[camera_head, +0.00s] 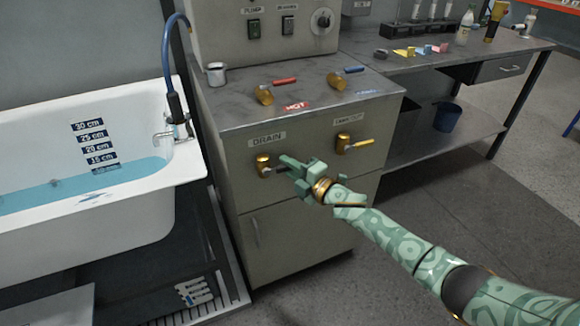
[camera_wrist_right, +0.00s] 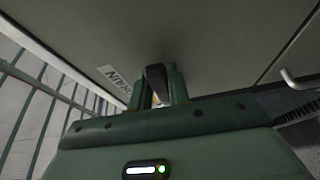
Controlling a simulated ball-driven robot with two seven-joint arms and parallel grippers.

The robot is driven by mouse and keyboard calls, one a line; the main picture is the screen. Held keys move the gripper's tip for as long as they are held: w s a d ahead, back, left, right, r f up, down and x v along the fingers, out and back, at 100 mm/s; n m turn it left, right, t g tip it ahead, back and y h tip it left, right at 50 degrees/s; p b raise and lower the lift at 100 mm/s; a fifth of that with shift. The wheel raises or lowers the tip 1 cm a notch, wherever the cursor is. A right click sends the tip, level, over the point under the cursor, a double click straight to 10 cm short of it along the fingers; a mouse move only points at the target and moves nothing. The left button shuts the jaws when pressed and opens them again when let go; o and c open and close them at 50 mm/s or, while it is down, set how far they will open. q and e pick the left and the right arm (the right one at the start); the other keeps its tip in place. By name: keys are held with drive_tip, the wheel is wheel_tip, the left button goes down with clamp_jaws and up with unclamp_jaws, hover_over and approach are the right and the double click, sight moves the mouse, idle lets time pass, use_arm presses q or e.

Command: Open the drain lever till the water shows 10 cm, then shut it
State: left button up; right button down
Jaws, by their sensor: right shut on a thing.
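The drain lever (camera_head: 278,170) is on a brass valve (camera_head: 263,165) below the DRAIN label on the cabinet front, and it points right. My right gripper (camera_head: 290,166) is shut on its end; in the right wrist view the dark lever (camera_wrist_right: 156,76) sits between the fingers (camera_wrist_right: 158,92). The bathtub (camera_head: 150,208) on the left holds blue water (camera_head: 70,190). The scale (camera_head: 92,137) shows 30, 25, 20 and 15 cm above the water. A lower mark (camera_head: 105,169) lies at or under the surface, too blurred to read. My left gripper is out of view.
A second brass valve with a yellow lever (camera_head: 358,144) is right of the drain valve. Red (camera_head: 284,81) and blue (camera_head: 354,70) levers and a metal cup (camera_head: 216,74) are on the cabinet top. A side table (camera_head: 475,55) stands at the right.

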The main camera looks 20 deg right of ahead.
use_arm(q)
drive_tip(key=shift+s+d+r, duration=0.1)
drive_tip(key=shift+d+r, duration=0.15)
use_arm(e)
drive_tip(key=shift+n, duration=0.4)
drive_tip(key=shift+r, duration=0.1)
drive_tip(key=c, duration=1.3)
unclamp_jaws()
use_arm(q)
drive_tip(key=shift+p, duration=0.3)
use_arm(e)
drive_tip(key=shift+s+r, duration=0.1)
drive_tip(key=shift+s, duration=0.05)
use_arm(q)
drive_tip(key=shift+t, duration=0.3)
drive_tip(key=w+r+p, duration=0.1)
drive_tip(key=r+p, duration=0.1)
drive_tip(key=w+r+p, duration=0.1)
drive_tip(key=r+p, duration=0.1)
drive_tip(key=p, duration=0.1)
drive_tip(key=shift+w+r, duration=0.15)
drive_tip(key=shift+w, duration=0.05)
use_arm(e)
drive_tip(key=v, duration=1.6)
drive_tip(key=shift+d, duration=0.1)
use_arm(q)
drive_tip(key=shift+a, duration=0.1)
